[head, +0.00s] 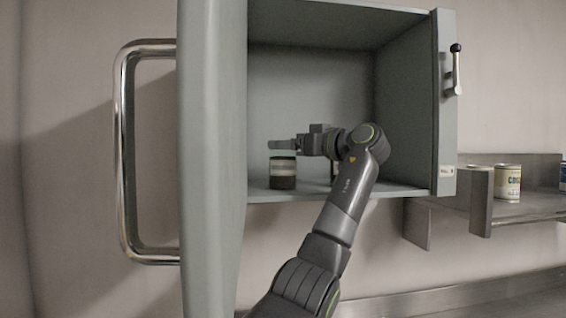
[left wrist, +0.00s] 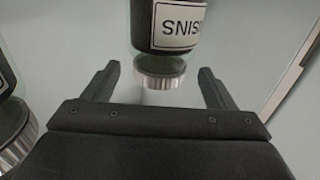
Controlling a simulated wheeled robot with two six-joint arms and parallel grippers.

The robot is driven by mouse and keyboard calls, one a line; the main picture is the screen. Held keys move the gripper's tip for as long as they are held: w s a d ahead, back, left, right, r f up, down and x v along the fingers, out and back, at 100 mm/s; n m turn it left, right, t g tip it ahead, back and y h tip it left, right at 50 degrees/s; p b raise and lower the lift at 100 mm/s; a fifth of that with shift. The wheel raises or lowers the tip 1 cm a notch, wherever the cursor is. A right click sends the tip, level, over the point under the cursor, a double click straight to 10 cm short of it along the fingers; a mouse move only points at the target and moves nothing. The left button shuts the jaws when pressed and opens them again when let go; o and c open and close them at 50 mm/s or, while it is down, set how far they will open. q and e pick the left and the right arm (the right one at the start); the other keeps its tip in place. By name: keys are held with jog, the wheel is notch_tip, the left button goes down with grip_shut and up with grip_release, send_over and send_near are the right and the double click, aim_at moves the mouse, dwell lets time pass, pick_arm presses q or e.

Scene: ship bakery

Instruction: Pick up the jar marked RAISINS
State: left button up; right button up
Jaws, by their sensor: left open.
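In the left wrist view a dark jar (left wrist: 166,42) hangs upside down in the picture, its pale label cut off at the frame's edge, with letters that fit the end of RAISINS. Its silvery lid (left wrist: 160,76) shows between and just beyond the fingertips of my open, empty left gripper (left wrist: 158,84). In the head view my left gripper (head: 285,144) is inside the cabinet, just above a dark jar with a pale band (head: 283,172); its lettering is too small to read. A second jar (head: 334,168) is mostly hidden behind my arm. My right gripper is not in view.
The grey wall cabinet (head: 300,197) is open, its door (head: 212,160) with a long chrome handle (head: 122,150) swung out on the left. Another jar (left wrist: 10,90) stands at the left wrist view's left edge. A shelf with tins (head: 507,181) is at the right.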

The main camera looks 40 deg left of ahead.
pick_arm(q)
jog(key=shift+a+r+p, duration=0.3)
jog(key=shift+a+p, duration=0.05)
jog(key=shift+a, duration=0.1)
jog(key=a+p, duration=0.1)
jog(key=a, duration=0.2)
jog(key=shift+a+r+p, duration=0.15)
jog(key=shift+a+p, duration=0.2)
jog(key=shift+p, duration=0.05)
jog(key=shift+a, duration=0.35)
jog(key=shift+d, duration=0.3)
jog(key=c, duration=0.4)
jog(key=shift+a, duration=0.1)
jog(key=c, duration=1.2)
grip_shut()
jog(key=shift+a, duration=0.1)
